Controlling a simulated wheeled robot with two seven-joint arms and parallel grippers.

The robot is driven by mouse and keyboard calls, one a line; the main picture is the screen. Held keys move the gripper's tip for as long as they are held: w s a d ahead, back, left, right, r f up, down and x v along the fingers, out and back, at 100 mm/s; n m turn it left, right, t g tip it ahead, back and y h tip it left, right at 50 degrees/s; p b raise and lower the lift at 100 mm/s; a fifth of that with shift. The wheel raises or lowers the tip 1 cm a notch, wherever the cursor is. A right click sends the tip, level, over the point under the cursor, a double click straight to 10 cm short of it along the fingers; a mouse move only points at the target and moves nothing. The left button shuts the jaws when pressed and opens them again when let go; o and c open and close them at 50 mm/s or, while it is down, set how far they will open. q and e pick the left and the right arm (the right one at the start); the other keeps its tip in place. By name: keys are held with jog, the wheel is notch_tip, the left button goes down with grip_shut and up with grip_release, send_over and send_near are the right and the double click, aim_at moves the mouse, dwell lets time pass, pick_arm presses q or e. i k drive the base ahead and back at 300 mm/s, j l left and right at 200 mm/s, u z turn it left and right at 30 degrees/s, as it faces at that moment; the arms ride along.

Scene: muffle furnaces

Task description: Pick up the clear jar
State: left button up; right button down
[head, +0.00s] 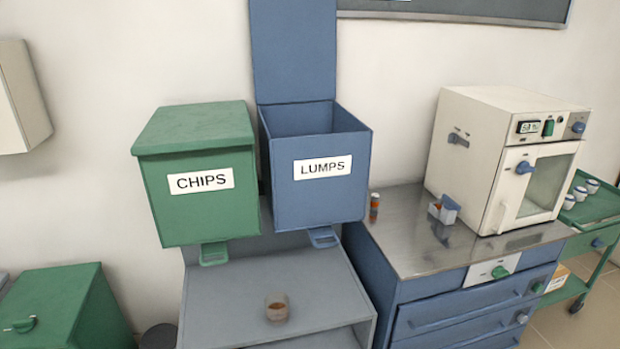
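A small clear jar (277,308) with brownish-orange contents stands upright on the grey shelf top (225,300), below the two wall bins. Nothing touches it, and the surface around it is bare. Neither of my grippers shows in the head view.
A closed green CHIPS bin (196,200) and an open blue LUMPS bin (318,196) hang above the shelf, with handles below.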

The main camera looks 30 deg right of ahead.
aim_at(276, 302)
jog(key=i+j+z, duration=0.15)
jog(key=i+j, duration=0.15)
jog(key=i+j+z, duration=0.15)
jog(key=i+j, duration=0.15)
jog(key=i+j+z, duration=0.15)
jog(key=j, duration=0.3)
jog(key=i+j+z, duration=0.15)
jog(key=i+j, duration=0.15)
jog(key=j, duration=0.1)
